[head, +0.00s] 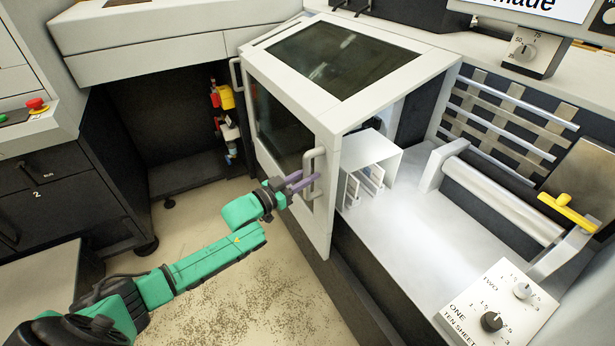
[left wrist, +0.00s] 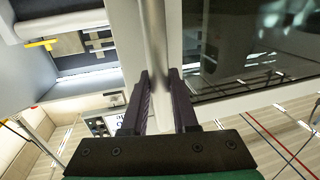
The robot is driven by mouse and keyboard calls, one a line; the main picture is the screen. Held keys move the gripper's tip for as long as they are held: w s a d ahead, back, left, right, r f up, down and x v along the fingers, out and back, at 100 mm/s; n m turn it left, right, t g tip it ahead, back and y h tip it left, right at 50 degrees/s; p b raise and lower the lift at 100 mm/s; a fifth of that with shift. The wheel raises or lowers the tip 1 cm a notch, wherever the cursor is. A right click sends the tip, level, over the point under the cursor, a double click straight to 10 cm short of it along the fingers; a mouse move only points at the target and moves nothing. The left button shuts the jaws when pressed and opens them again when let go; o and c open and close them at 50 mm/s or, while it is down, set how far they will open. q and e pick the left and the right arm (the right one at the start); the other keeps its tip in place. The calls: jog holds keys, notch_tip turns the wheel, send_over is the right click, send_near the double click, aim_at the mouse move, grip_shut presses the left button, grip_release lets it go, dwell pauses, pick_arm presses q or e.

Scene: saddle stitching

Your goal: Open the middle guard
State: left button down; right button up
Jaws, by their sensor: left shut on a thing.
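The middle guard (head: 325,125) is a white framed cover with dark windows, in the centre of the head view. A gap shows along its right side, with the machine's inside visible there. Its upright handle (head: 308,176) is on the front near the right edge. My left gripper (head: 304,183), at the end of the green arm, is shut on this handle. In the left wrist view the handle (left wrist: 157,50) runs between the two dark fingers (left wrist: 160,98). The guard's dark window (left wrist: 240,45) is to the right there. My right gripper is not in view.
A white bed with a roller (head: 500,198) and a yellow lever (head: 568,210) lies right of the guard. A knob panel (head: 505,305) is at the lower right. Dark cabinets (head: 50,190) stand at the left.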

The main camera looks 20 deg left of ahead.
pick_arm(q)
jog(key=c, duration=0.7)
grip_release()
jog(key=p+v, duration=0.1)
jog(key=v, duration=1.3)
jog(key=shift+s+a, duration=0.2)
jog(key=shift+f, duration=0.1)
